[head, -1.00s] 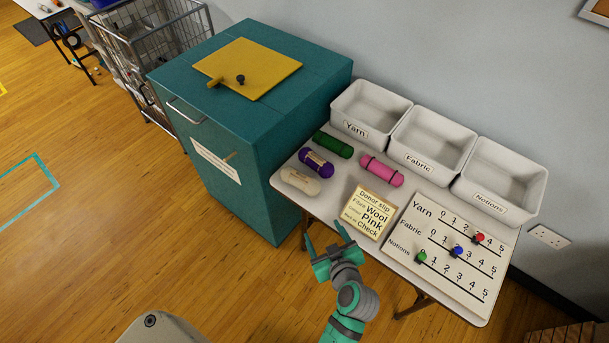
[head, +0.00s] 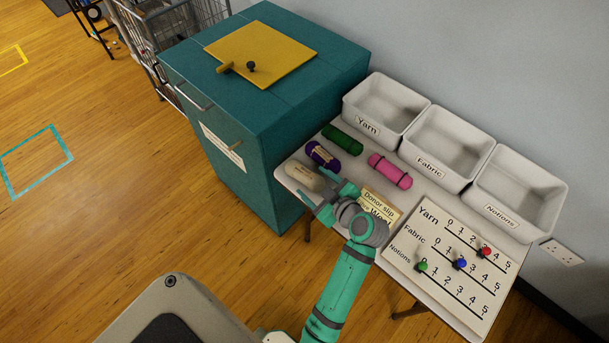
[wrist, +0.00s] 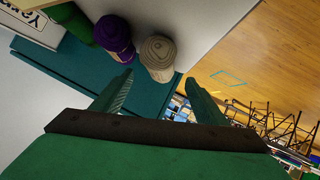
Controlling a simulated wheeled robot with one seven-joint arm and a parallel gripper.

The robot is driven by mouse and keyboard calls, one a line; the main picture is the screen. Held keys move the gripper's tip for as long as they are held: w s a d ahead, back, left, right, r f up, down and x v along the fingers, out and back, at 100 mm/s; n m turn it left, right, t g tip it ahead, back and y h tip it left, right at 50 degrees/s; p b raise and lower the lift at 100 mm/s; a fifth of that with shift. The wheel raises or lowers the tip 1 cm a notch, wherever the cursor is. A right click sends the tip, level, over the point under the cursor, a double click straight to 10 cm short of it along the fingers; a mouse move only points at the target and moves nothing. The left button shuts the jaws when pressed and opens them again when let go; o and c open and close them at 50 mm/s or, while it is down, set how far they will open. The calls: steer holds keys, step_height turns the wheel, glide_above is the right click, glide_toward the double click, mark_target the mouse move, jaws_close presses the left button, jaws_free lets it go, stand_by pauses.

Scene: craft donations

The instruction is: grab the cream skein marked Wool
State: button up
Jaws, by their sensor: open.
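The cream skein (head: 305,174) lies at the table's left front corner, beside the purple skein (head: 323,154). In the wrist view the cream skein (wrist: 158,55) is ahead of my open fingers, roughly between their tips and a little beyond them. My gripper (head: 322,194) is open and empty, just in front of the cream skein's near side; its fingertips also show in the wrist view (wrist: 158,82). The cream skein's label is too small to read. The donor slip (head: 379,205) is partly covered by my arm.
A green skein (head: 343,138) and a pink skein (head: 390,171) lie farther back. Bins marked Yarn (head: 370,126), Fabric (head: 428,163) and Notions (head: 502,212) stand along the wall. A counter board (head: 432,275) lies at right. A teal cabinet (head: 270,130) stands against the table's left side.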

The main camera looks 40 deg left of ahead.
mark_target(308, 178)
steer(key=shift+x, duration=2.65)
steer(key=c, duration=1.2)
